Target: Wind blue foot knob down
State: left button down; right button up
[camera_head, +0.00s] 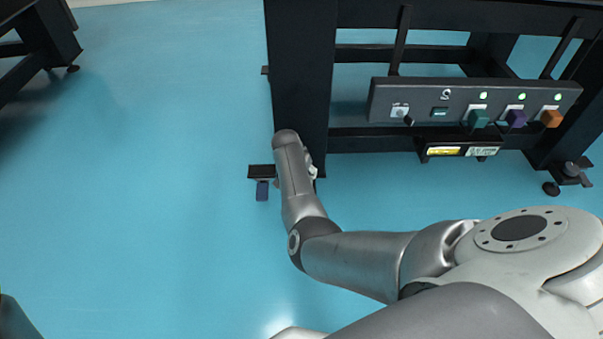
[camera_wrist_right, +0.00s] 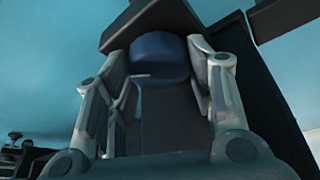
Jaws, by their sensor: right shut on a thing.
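The blue foot knob (camera_wrist_right: 160,57) shows in the right wrist view as a dark blue rounded piece. It sits against a black plate (camera_wrist_right: 150,22) and between the two fingers of my right gripper (camera_wrist_right: 172,75), which is shut on it. In the head view a dark blue piece (camera_head: 262,190) hangs below a black bracket (camera_head: 261,171) at the foot of the near table leg (camera_head: 300,80). My right arm reaches to that leg. Its wrist hides most of the right gripper, and only a pale part (camera_head: 312,172) shows. My left gripper is out of view.
A grey control panel (camera_head: 455,97) with green, purple and orange buttons is mounted on the table frame, right of my wrist. Another black foot (camera_head: 570,175) stands at the right. A second dark table (camera_head: 45,35) is at the upper left. The blue floor between is clear.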

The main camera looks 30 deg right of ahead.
jog(key=o, duration=1)
jog(key=shift+o, duration=0.2)
jog(key=shift+r, duration=0.1)
jog(key=v, duration=0.7)
jog(key=shift+s, duration=0.1)
